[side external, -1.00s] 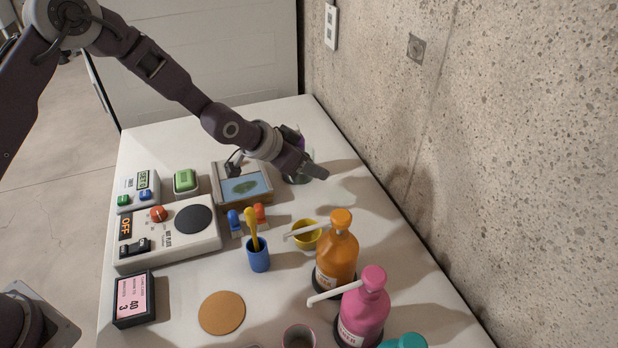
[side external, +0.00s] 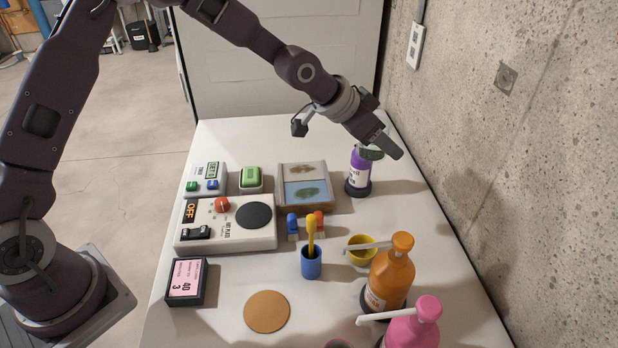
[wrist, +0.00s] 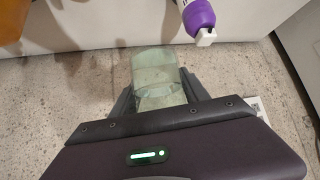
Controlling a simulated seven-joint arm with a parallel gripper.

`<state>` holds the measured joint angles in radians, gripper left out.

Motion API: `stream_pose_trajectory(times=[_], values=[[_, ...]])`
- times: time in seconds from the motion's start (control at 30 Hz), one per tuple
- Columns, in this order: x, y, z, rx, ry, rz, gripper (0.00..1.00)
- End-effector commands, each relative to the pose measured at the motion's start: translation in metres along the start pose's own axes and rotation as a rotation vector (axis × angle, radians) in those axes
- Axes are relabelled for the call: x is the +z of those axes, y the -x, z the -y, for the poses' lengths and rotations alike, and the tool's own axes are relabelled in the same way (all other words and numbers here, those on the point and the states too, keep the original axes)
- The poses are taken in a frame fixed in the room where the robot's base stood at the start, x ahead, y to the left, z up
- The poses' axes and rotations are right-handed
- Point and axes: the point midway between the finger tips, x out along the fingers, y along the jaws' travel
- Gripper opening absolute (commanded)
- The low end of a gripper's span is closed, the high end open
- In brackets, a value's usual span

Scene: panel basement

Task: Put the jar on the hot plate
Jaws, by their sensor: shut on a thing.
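My gripper (side external: 388,148) is shut on the jar (wrist: 160,82), a pale green, see-through glass vessel between the fingers in the wrist view. In the side view the gripper is raised above the table's far right part, in front of the purple bottle's top, and hides much of the jar (side external: 370,154). The hot plate (side external: 262,238) is a white box at the left of the table with a round dark heating disc (side external: 254,216), a red knob (side external: 222,204) and a display reading OFF (side external: 190,211). The disc is bare.
A purple bottle (side external: 358,179) stands below my gripper. A wooden case (side external: 317,208) with pictured slides lies between it and the hot plate. A blue cup (side external: 311,264), yellow bowl (side external: 360,256) and orange bottle (side external: 391,278) stand nearer. A concrete wall (side external: 530,150) bounds the right.

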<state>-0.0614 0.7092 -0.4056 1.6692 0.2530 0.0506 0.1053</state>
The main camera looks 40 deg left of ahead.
Motion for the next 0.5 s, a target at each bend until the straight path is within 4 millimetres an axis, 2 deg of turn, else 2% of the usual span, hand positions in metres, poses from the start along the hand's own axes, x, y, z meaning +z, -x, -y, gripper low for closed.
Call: stream_pose_trajectory(times=[0.13,0.27,0.5], values=[[0.007,0.005,0.011,-0.006,0.007,0.001,0.02],[0.023,0.016,0.033,-0.015,0.016,0.001,0.02],[0.072,0.051,0.071,-0.016,0.017,0.001,0.02]])
